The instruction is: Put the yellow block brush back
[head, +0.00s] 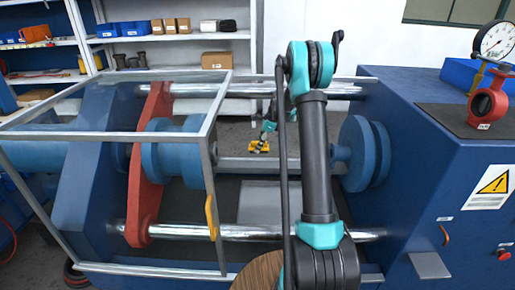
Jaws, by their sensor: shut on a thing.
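The yellow block brush (255,149) is small in the head view, near the middle of the picture. It is between the blue flanges of the large blue machine, above or behind the grey bar. My gripper (260,143) is at the brush and shut on it from above. The fingers are tiny and partly blurred here. I cannot tell whether the brush touches anything below it. My upper arm stands in front, right of the brush, and hides part of the machine.
A framed guard (207,140) with a yellow handle (211,217) stands at the left. A red plate (146,170) and steel rods (250,232) cross the machine. A red valve (487,104) with a gauge sits on the right housing. Shelves (180,40) with boxes are behind.

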